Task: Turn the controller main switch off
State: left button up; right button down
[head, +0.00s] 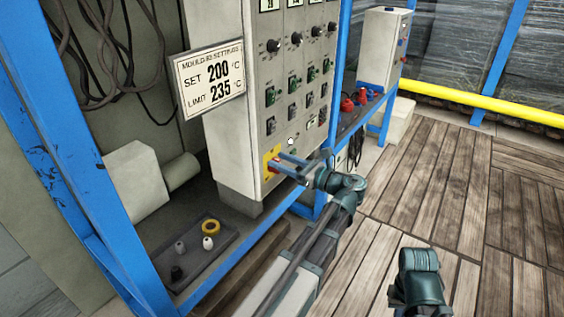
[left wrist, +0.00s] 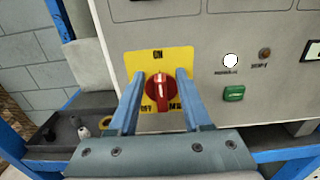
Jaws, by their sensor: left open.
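The main switch is a red rotary knob (left wrist: 160,88) on a yellow plate (left wrist: 158,57), low on the controller cabinet's front. Its ridge with a white line stands upright, in line with the ON mark at the plate's top. Lower lettering is partly hidden. My left gripper (left wrist: 160,74) is open, with one blue finger on each side of the knob and small gaps showing. In the head view my left gripper (head: 279,163) reaches the yellow plate (head: 267,164) from the right and hides most of the knob.
The controller cabinet (head: 258,90) carries rows of knobs and switches, and a sign (head: 208,82) reads SET 200, LIMIT 235. A blue frame post (head: 75,150) stands at left. A dark tray (head: 187,262) with small parts lies below. The wooden floor (head: 450,190) at right is clear.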

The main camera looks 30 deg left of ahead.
aim_at(270, 168)
pick_arm(q)
grip_shut()
jog(key=shift+s, duration=0.15)
dwell(0.4)
jog(key=n, duration=0.4)
jog(key=s+f+n+b, duration=0.1)
jog(key=n, duration=0.4)
jog(key=s+n, duration=0.1)
jog(key=n, duration=0.4)
jog(key=shift+a+f+b, duration=0.1)
jog(key=shift+f+b, duration=0.25)
jog(key=shift+b, duration=0.05)
jog(key=shift+f+n+b, duration=0.15)
jog(key=shift+n+b, duration=0.05)
jog(key=shift+n, duration=0.7)
jog(key=shift+f+n+b, duration=0.15)
jog(key=shift+n, duration=0.75)
